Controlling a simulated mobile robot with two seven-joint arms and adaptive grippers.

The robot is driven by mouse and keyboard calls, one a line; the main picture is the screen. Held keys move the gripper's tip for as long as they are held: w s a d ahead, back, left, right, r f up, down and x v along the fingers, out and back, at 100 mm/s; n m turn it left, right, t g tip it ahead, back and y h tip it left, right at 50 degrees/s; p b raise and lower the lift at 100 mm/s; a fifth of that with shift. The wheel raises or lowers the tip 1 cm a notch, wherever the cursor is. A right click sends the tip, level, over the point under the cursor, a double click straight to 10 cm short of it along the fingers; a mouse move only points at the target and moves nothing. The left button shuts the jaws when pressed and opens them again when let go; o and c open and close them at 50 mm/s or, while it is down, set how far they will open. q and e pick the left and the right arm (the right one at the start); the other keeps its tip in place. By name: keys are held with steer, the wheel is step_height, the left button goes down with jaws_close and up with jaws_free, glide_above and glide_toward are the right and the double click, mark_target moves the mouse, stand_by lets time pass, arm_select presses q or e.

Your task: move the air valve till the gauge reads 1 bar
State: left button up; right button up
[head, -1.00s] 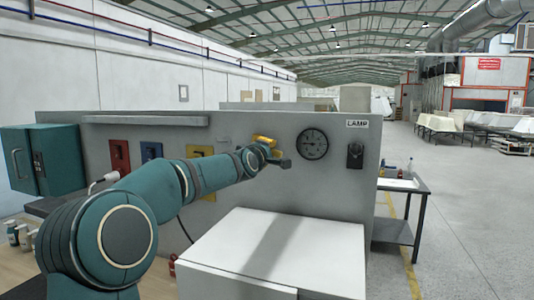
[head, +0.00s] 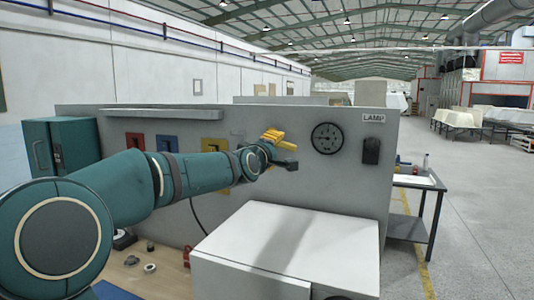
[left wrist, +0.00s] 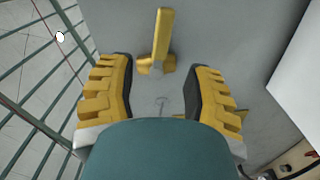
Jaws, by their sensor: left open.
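The round dark gauge (head: 327,138) is on the grey panel, right of my left gripper in the head view; its needle is too small to read. In the left wrist view a yellow lever (left wrist: 163,38), which looks like the air valve's handle, stands out from the panel beyond the fingertips. My left gripper (left wrist: 162,88) is open, with yellow fingers on either side of an empty gap. In the head view my left gripper (head: 283,152) is close to the panel, and I cannot clearly separate its yellow fingers from the lever. My right gripper is not in view.
A white cabinet (head: 290,240) stands below my gripper in front of the panel. A black switch box (head: 371,151) under a LAMP label is right of the gauge. A teal box (head: 62,146) is at the panel's left. A side table (head: 415,181) stands at the right.

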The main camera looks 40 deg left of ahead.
arm_select(q)
steer(key=v, duration=0.4)
steer(key=shift+s, duration=0.25)
steer(key=shift+f, duration=0.1)
stand_by(0.3)
